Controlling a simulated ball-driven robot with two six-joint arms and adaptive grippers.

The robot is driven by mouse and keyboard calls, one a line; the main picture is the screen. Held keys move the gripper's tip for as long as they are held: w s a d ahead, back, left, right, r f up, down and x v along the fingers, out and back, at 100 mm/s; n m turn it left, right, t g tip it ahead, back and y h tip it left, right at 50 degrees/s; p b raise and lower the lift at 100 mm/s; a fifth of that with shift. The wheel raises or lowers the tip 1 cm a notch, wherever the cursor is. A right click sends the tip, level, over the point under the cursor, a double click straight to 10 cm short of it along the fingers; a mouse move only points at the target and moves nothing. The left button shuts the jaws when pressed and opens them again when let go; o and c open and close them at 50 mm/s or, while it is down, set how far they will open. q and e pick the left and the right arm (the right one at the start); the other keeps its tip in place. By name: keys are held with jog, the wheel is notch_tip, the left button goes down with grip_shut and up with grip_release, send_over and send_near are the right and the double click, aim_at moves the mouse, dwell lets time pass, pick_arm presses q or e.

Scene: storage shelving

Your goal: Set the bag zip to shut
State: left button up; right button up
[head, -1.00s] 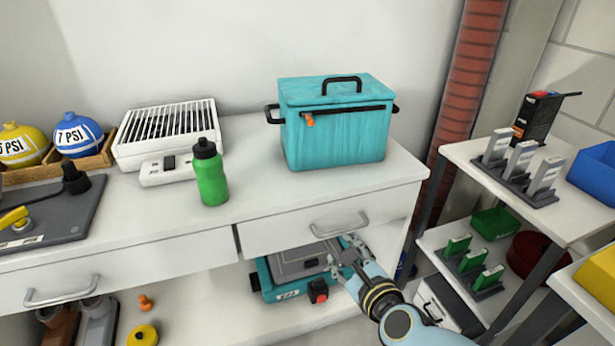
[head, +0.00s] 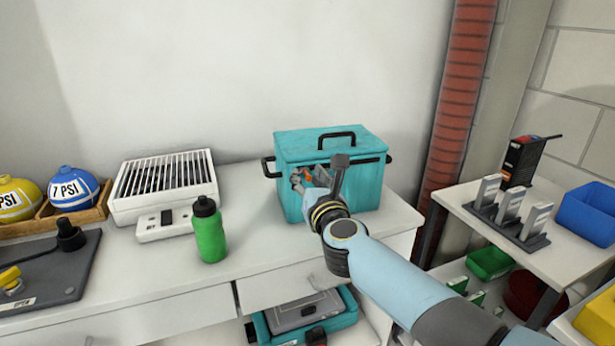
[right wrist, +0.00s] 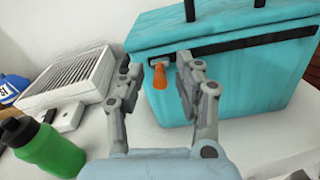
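The teal bag (head: 367,188) stands upright on the white counter, with a black handle on its lid. Its dark zip strip (right wrist: 245,42) runs along the upper front in the right wrist view. The orange zip pull (right wrist: 160,76) hangs at the left end of that strip. My right gripper (head: 306,180) is at the front left of the bag, partly hiding the pull in the head view. In the right wrist view its fingers (right wrist: 158,78) are open, one on each side of the pull, with gaps visible. My left gripper is not in view.
A green bottle (head: 210,235) and a white grilled device (head: 150,222) stand left of the bag. A shelf (head: 545,245) with grey holders and a blue bin (head: 590,195) is at the right. Counter space around the bag is mostly clear.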

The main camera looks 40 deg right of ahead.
jog(key=shift+w+d, duration=0.15)
jog(key=shift+w, duration=0.2)
grip_shut()
dwell(0.3)
